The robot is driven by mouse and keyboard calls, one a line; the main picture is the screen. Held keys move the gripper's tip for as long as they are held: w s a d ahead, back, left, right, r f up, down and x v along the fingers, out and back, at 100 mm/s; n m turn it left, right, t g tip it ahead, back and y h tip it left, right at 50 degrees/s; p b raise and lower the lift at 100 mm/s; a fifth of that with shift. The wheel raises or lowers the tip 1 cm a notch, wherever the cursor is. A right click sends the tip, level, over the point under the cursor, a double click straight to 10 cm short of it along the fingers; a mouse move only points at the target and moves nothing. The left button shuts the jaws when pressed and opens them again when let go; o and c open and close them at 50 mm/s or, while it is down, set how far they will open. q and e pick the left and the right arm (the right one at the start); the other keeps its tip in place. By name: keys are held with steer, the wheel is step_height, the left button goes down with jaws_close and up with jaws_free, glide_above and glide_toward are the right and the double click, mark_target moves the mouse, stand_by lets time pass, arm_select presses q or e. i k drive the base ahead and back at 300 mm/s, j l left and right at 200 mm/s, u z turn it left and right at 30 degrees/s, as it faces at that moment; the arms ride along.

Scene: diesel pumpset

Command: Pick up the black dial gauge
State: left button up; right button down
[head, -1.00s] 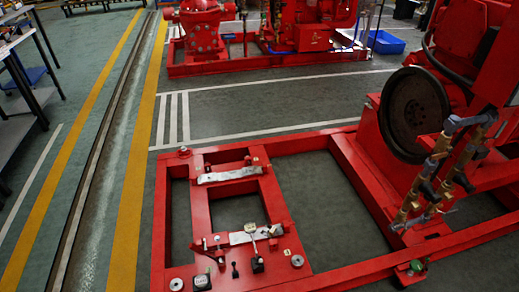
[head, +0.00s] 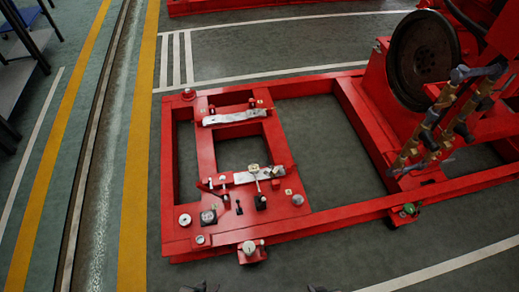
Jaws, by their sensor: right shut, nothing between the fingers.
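A small black gauge-like item with a pale round face (head: 208,216) lies on the near left part of the red base frame (head: 180,245). I take it for the black dial gauge; it is too small to read. My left gripper (head: 198,288) shows only as dark tips at the bottom edge, below and apart from the gauge. Its opening cannot be made out. My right gripper (head: 321,289) also shows only as a dark tip at the bottom edge, further right. It is shut and empty, away from the frame.
Beside the gauge are pale round discs (head: 185,219), a small black piece (head: 239,208) and a black block with a pale-topped stem (head: 261,202). A metal bar (head: 240,117) lies further back. A large flywheel (head: 425,48) and brass pipes stand right. Floor in front is clear.

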mark_target(254, 169)
steer(key=i+l+u, duration=0.2)
steer(key=l, duration=0.35)
steer(key=l+u, duration=0.2)
steer(key=l, duration=0.35)
steer(key=i+l+u, duration=0.4)
steer(key=l, duration=0.3)
steer(key=i, duration=0.05)
